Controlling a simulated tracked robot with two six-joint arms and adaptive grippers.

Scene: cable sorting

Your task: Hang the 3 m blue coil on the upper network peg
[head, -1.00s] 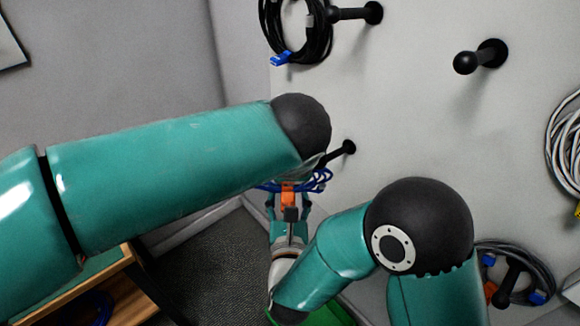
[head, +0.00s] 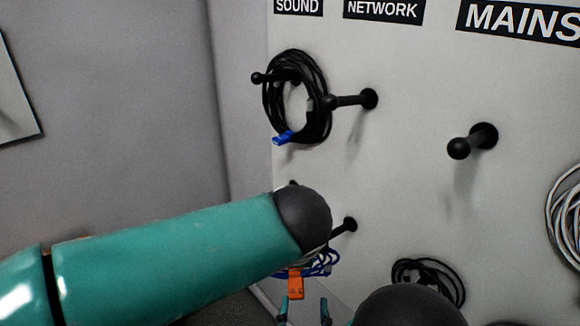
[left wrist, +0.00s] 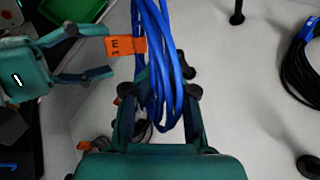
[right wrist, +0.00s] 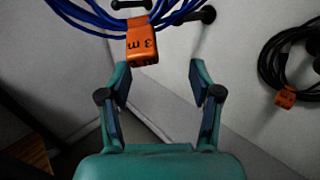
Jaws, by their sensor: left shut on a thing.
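The blue coil (head: 325,263) hangs below my left wrist in the head view, with an orange tag (head: 295,284); the tag reads 3 m in the right wrist view (right wrist: 142,45). My left gripper (left wrist: 158,92) is shut on the blue coil, its fingers either side of the strands; my arm hides it in the head view. My right gripper (right wrist: 160,90) is open and empty, just short of the tag; its fingertips show low in the head view (head: 304,308). The upper network peg (head: 350,100), under the NETWORK label (head: 383,10), is bare and stands above the coil.
A lower peg (head: 345,226) is beside the blue coil. The upper mains peg (head: 470,140) is bare. Another black coil (head: 430,272) hangs lower right.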

